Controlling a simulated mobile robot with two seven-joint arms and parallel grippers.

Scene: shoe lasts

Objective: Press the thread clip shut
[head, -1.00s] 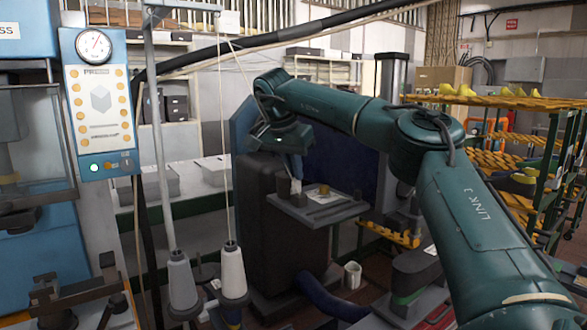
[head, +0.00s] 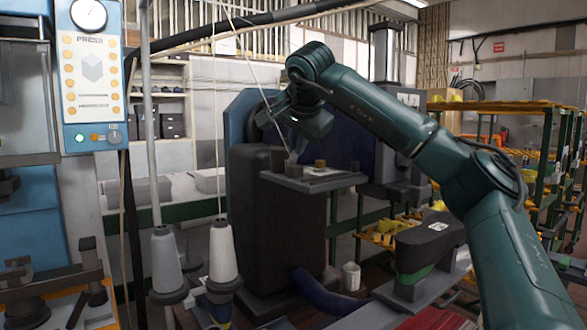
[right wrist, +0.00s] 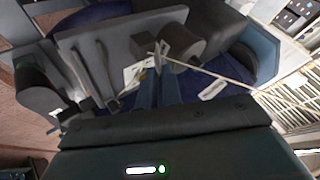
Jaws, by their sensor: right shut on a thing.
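My right gripper (head: 295,156) is low over the small grey shelf (head: 335,181) of the dark machine. In the right wrist view its blue fingers (right wrist: 157,82) are shut at the tips on a small, light grey piece that looks like the thread clip (right wrist: 158,52); its leaves are partly hidden. A pale thread (head: 253,75) slants down to the gripper. It also shows in the right wrist view (right wrist: 215,73), running from the fingertips to the right. My left gripper is not in view.
Two thread cones (head: 223,255) stand at the lower left, with a thread rising from one. A dark round block (right wrist: 183,47) is close beside the fingertips. A press panel (head: 92,80) is at the left, a shoe-last rack (head: 500,106) at the right.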

